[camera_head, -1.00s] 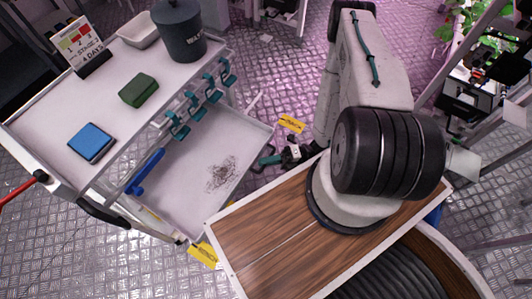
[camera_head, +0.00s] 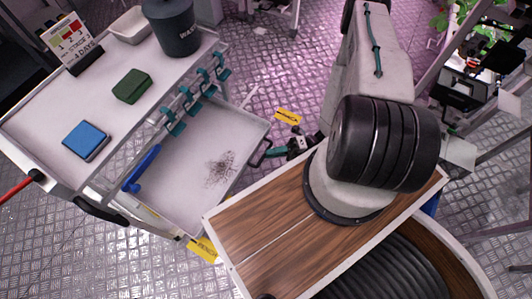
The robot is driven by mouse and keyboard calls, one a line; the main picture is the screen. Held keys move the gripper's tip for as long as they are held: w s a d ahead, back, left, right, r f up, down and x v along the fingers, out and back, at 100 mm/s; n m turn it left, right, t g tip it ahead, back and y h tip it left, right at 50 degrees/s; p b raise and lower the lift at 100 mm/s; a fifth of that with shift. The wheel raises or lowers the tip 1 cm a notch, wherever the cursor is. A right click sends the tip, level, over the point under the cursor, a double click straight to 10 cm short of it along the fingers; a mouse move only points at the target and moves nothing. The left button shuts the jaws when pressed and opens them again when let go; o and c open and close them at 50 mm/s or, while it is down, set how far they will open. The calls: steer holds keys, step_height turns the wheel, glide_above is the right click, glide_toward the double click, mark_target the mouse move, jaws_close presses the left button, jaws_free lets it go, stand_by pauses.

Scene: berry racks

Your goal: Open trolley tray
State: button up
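The trolley (camera_head: 45,115) stands at the left with a white top. Its white tray (camera_head: 185,185) sticks out from under the top toward my base, with a patch of dark crumbs on its floor.
On the trolley top are a blue pad (camera_head: 86,140), a green sponge (camera_head: 132,86), a white dish (camera_head: 131,25), a dark waste bin (camera_head: 172,27) and a sign (camera_head: 70,38). Teal clips (camera_head: 190,103) and a blue tool (camera_head: 141,169) hang along its side. Metal floor shows around.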

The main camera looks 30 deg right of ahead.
steer(key=shift+v, duration=2.2)
steer(key=d+r+n+g+h, duration=0.2)
steer(key=r+n+g+h, duration=0.15)
steer(key=r+n, duration=0.6)
steer(key=w+d+r+n+g+h, duration=0.1)
steer(key=r+n+g+h, duration=0.3)
steer(key=r+n, duration=0.5)
steer(key=d+r+n+g+h, duration=0.25)
steer(key=r+n+g, duration=0.25)
steer(key=r+n, duration=0.45)
steer(key=s+a+r+n+t+h, duration=0.2)
steer(key=a+r+n+h, duration=0.1)
steer(key=r, duration=0.5)
steer(key=s+a+r+n+t+h, duration=0.2)
steer(key=a+r+n+t+h, duration=0.1)
steer(key=r, duration=0.5)
steer(key=s+a+r+n+t+h, duration=0.1)
steer(key=a+r+n+t+h, duration=0.1)
steer(key=r, duration=0.6)
steer(key=shift+s+a+r+n+t+h, duration=0.15)
steer(key=shift+s+a+n+t+h, duration=0.35)
steer(key=shift+n, duration=0.5)
